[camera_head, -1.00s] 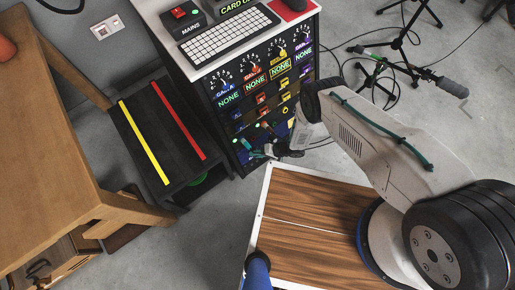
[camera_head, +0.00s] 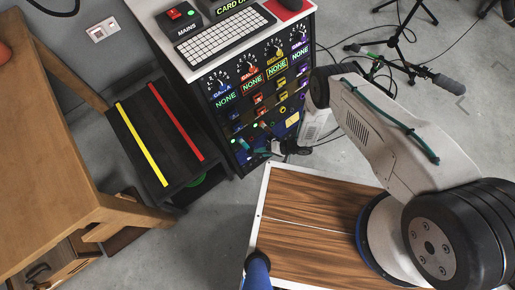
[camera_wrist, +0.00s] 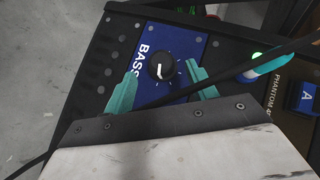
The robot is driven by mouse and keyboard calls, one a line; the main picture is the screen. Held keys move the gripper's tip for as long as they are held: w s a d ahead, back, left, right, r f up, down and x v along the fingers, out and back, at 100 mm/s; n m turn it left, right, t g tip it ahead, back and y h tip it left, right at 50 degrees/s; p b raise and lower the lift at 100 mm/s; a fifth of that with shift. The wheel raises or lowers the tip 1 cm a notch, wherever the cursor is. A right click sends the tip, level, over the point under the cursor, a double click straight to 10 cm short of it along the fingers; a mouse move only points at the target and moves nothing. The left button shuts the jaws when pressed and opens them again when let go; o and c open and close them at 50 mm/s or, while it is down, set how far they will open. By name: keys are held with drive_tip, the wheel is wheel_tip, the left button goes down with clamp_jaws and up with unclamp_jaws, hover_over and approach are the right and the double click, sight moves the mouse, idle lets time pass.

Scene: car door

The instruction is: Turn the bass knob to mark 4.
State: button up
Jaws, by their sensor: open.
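The bass knob (camera_wrist: 162,67) is a round black knob with a white pointer line. It sits on a blue panel (camera_wrist: 185,47) lettered BASS, with small white tick marks around it. The pointer runs from the knob's middle toward the lower part of the picture; I cannot read which mark it meets. My gripper (camera_wrist: 165,75) is open, its teal fingers on either side of the knob, the left one over the lettering. I cannot tell whether they touch it. In the head view my gripper (camera_head: 263,152) is low at the rack's front, and the bass knob cannot be made out there.
The rack (camera_head: 225,130) carries other knobs above. A wooden board (camera_head: 310,205) lies in front.

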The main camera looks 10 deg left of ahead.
drive_tip(key=shift+v, duration=1.7)
drive_tip(key=shift+s, duration=0.1)
